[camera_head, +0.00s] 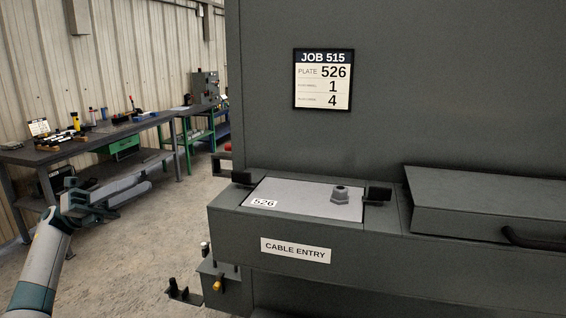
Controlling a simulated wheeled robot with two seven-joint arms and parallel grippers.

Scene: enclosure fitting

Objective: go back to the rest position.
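My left gripper (150,177) hangs in free air at the left, well apart from the enclosure. Its two fingers point right, look parted, and hold nothing that I can see. My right gripper is out of view. The light grey plate (290,194), labelled 526, lies on the ledge of the dark enclosure marked CABLE ENTRY (295,250). A grey hexagonal fitting (346,203) stands upright on the plate's right part. Black blocks sit at the plate's left end (242,177) and right end (378,192). The job card (323,79) reads JOB 515, plate 526, then 1 and 4.
A dark sloped cover (485,205) with a black handle is at the right of the ledge. A brass-coloured part (217,284) and black brackets jut out below the ledge's left end. Workbenches (95,142) with tools line the back wall. The floor (150,245) between is clear.

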